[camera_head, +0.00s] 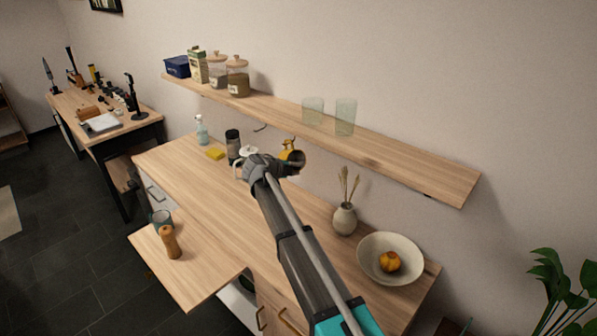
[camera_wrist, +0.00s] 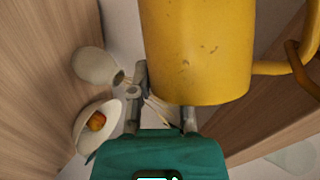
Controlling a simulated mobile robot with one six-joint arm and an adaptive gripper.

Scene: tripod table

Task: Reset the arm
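In the wrist view, a yellow mug (camera_wrist: 195,50) fills the upper middle, very close to the camera, with its handle at the right. My gripper (camera_wrist: 163,98) reaches in from below with its two fingers apart. One finger shows beside the mug's left edge, and the mug hides the tip of the other. I see nothing clearly clamped between them, and contact with the mug cannot be told. In the head view, the mug (camera_head: 287,147) shows as a small yellow patch under the shelf, just behind my arm's end, and is partly hidden.
The wall shelf (camera_head: 400,165) bears jars, a box and two glasses (camera_head: 345,117), above my arm. On the counter (camera_head: 215,205) stand a vase (camera_head: 345,219) and a white bowl (camera_head: 372,256) with an orange fruit, right of my arm. A pepper mill (camera_head: 169,242) stands at front left.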

